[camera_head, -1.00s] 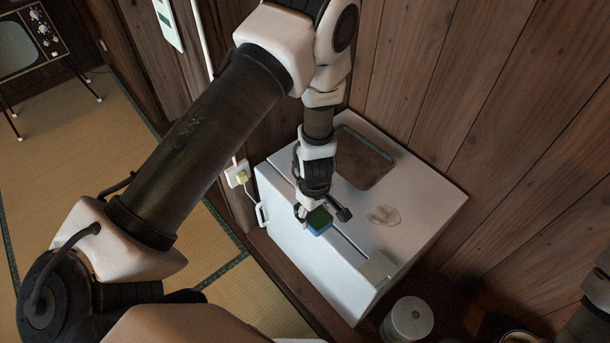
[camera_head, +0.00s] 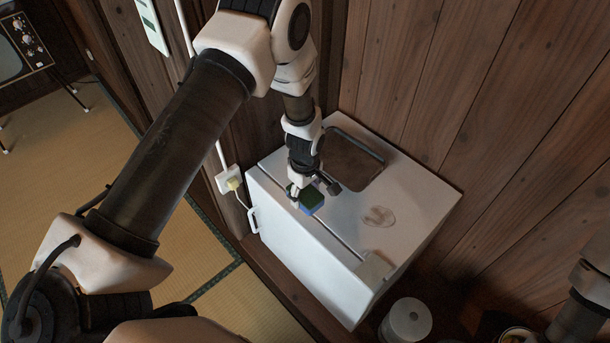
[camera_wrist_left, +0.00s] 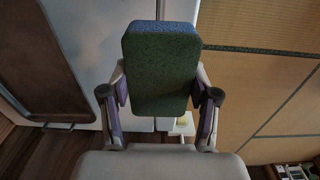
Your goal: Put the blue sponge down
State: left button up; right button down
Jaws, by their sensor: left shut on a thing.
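The blue sponge (camera_head: 311,200) has a dark green face and blue sides. My left gripper (camera_head: 304,190) is shut on it and holds it over the white cabinet-like box (camera_head: 410,205), near the seam along its top. In the left wrist view the sponge (camera_wrist_left: 160,70) is upright between the two fingers of my left gripper (camera_wrist_left: 160,98), its green face toward the camera. I cannot tell whether the sponge touches the white top. My right gripper is not in view; only part of my right arm shows at the lower right edge.
A brown tray (camera_head: 372,154) lies at the back of the white top. A pale smear or flat patch (camera_head: 378,217) lies right of the sponge. A white roll (camera_head: 406,322) stands at the front. A wooden wall (camera_head: 480,90) rises behind. A plugged outlet (camera_head: 230,180) is at left.

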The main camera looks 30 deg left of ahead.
pick_arm(q)
jog(key=w+a, duration=0.1)
jog(key=w, duration=0.1)
jog(key=w+a, duration=0.2)
jog(key=w, duration=0.1)
jog(key=w+a+f, duration=0.1)
jog(key=w, duration=0.2)
jog(key=shift+a+b, duration=0.15)
jog(key=shift+b, duration=0.15)
jog(key=shift+w+a+f, duration=0.1)
jog(key=shift+w+f, duration=0.05)
jog(key=shift+f, duration=1.65)
jog(key=shift+f, duration=0.1)
jog(key=o, duration=1.1)
